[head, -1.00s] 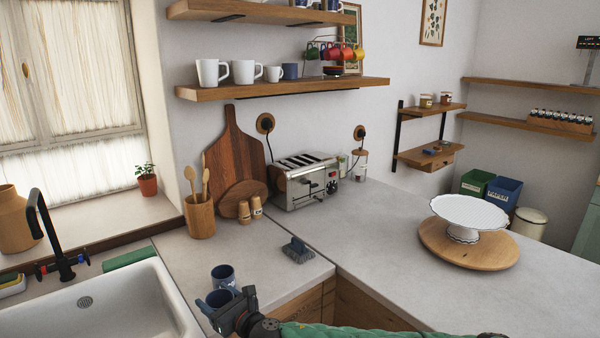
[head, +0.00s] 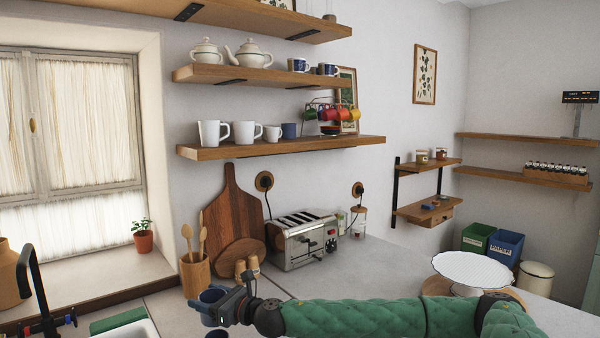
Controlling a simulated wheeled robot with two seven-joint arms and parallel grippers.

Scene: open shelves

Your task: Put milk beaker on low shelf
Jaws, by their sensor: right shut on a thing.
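The lowest of the stacked wall shelves (head: 285,147) holds white mugs (head: 243,132), a blue cup (head: 288,130) and a rack of coloured cups (head: 331,116). My left gripper is not in view.
The toaster (head: 303,240), utensil pot (head: 195,275) and cutting board (head: 236,215) stand against the wall below the shelf. Higher shelves hold teapots (head: 246,53) and patterned mugs (head: 298,65). A white cake stand (head: 472,268) is at the right.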

